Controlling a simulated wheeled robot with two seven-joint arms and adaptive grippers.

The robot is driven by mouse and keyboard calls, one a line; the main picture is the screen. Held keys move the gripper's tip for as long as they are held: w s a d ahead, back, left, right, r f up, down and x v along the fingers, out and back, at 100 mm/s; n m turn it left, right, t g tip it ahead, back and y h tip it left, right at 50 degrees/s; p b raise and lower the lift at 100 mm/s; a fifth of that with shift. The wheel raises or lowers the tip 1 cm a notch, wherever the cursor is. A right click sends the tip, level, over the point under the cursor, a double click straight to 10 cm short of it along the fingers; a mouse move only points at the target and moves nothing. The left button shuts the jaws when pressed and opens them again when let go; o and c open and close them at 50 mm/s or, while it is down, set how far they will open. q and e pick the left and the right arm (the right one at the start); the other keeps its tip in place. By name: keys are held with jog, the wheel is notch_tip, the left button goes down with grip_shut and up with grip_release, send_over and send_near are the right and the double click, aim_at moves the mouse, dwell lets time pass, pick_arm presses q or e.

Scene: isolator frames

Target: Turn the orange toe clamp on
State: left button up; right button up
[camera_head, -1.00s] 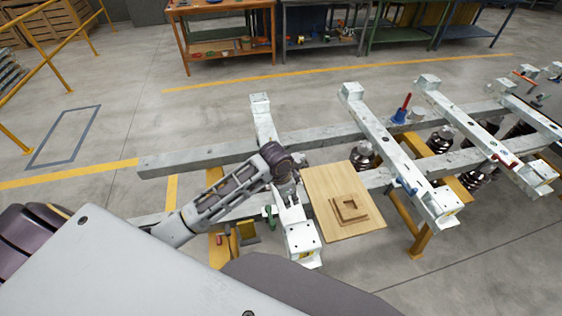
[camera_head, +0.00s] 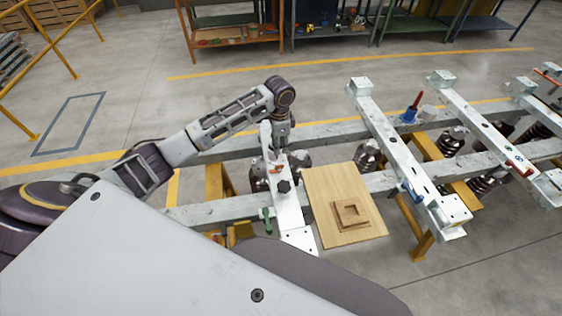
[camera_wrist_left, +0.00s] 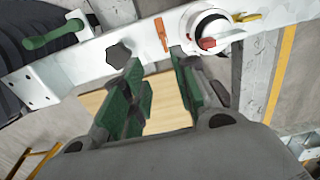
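A small orange clamp piece (camera_wrist_left: 161,35) lies on the white crossbeam (camera_wrist_left: 75,67) in the left wrist view, just beyond my fingertips. In the head view an orange part (camera_head: 278,169) shows small on the near white beam, below my left gripper. My left gripper (camera_wrist_left: 156,58) is open, with its green-padded fingers apart and nothing between them. In the head view it (camera_head: 281,146) points down over the beam. I cannot tell whether it touches the beam. My right gripper is not in view.
A green clamp handle (camera_wrist_left: 50,34) and a black knob (camera_wrist_left: 119,54) sit on the same beam. A white ring with a red piece (camera_wrist_left: 206,43) and a yellow-orange lever (camera_wrist_left: 246,17) are to the right. A wooden board (camera_head: 338,190) lies beside the beam.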

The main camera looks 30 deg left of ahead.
aim_at(276, 169)
pick_arm(q)
jog(key=shift+w+a+r, duration=0.25)
jog(key=shift+a+r, duration=0.1)
jog(key=shift+a, duration=0.05)
jog(key=shift+f, duration=0.1)
jog(key=shift+f+p, duration=0.6)
jog(key=shift+f, duration=6.25)
grip_shut()
